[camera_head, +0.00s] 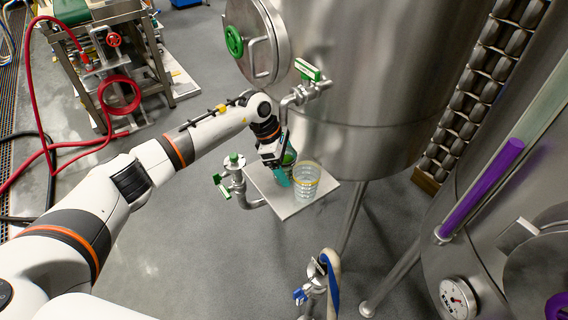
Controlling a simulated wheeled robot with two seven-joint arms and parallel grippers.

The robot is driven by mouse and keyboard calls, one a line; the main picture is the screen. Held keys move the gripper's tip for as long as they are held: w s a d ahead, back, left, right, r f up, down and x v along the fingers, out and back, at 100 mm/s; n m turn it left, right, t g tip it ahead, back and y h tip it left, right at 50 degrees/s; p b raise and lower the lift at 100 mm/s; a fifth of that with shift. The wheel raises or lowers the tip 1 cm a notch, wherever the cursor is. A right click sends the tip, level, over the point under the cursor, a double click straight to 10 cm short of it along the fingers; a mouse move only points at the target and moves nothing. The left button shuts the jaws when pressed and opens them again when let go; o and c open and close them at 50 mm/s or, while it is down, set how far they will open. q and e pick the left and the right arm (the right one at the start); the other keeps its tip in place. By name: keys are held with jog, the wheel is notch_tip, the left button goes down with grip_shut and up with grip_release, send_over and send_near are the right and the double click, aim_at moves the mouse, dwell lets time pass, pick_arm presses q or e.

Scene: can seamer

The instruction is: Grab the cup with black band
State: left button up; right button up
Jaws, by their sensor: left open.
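A clear cup with a yellow rim band (306,182) stands upright on a small light square platform (287,211). A second cup, greenish (290,157), stands just behind and left of it, partly hidden by my gripper. I cannot make out a black band on it. My left gripper (281,172) is open, with teal fingers pointing down at this second cup, left of the yellow-banded cup. Whether the fingers touch or surround the second cup I cannot tell. My right gripper is not in view.
A large steel tank (370,90) with a green-handled valve (308,72) rises close behind the platform. Another green-handled valve (236,178) stands at its left edge. A blue-handled valve with a hose (312,282) stands in front. Grey floor (200,260) is clear at left.

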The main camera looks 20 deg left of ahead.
pick_arm(q)
jog(key=shift+f, duration=0.3)
jog(key=c, duration=1.3)
jog(key=shift+o, duration=0.2)
jog(key=shift+w, duration=0.1)
